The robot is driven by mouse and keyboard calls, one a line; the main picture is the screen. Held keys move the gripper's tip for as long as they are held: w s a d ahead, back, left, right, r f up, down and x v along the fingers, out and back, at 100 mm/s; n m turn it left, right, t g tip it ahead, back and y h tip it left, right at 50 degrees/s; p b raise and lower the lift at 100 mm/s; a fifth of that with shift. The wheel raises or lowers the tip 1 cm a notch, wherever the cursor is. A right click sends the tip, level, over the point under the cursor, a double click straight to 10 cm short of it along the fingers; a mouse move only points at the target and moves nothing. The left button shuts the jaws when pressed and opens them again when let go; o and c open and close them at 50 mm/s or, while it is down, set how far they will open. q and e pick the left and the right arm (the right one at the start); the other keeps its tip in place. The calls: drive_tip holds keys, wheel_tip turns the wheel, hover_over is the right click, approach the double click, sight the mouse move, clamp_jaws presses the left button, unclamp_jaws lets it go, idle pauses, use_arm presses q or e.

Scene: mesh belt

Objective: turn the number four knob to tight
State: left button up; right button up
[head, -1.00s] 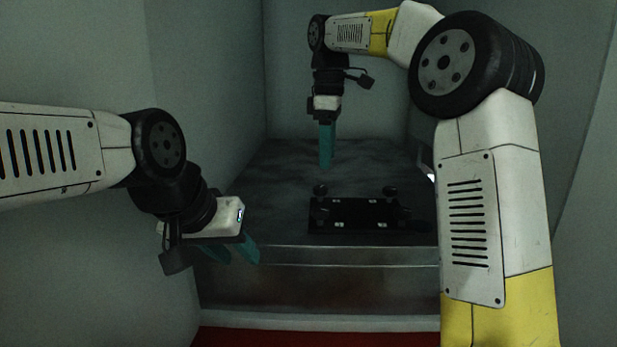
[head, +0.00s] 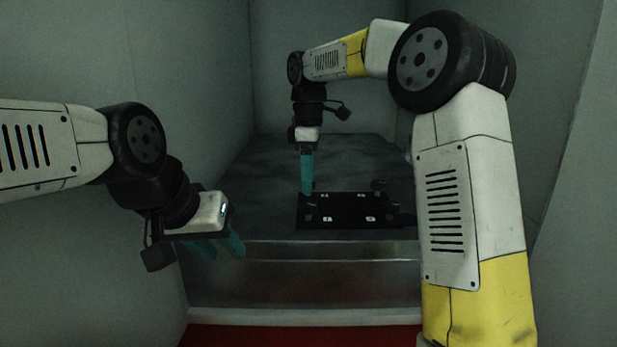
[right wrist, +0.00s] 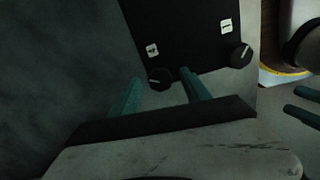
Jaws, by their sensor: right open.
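A black panel (head: 345,208) with white labels and dark knobs lies on the grey mesh-belt surface. In the right wrist view, a dark knob (right wrist: 159,78) with a pale line on top sits beside a label (right wrist: 152,50) that looks like a 4. My right gripper (right wrist: 160,95) is open, its teal fingers on either side of this knob; contact is unclear. In the head view the right gripper (head: 307,190) points down at the panel's back left corner, hiding the knob there. My left gripper (head: 219,247) is open and empty, left of the panel.
Another knob (right wrist: 241,56) stands beside a label (right wrist: 227,26) that looks like a 1. A further knob (head: 379,184) is at the panel's back right. Grey walls enclose the surface (head: 350,155) on both sides and behind. The surface behind the panel is clear.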

clamp_jaws()
drive_tip(key=m, duration=0.4)
drive_tip(key=shift+m, duration=0.3)
drive_tip(key=m, duration=0.4)
drive_tip(key=shift+m, duration=0.3)
drive_tip(key=m, duration=0.4)
drive_tip(key=shift+r+m, duration=0.1)
drive_tip(key=shift+m, duration=2.2)
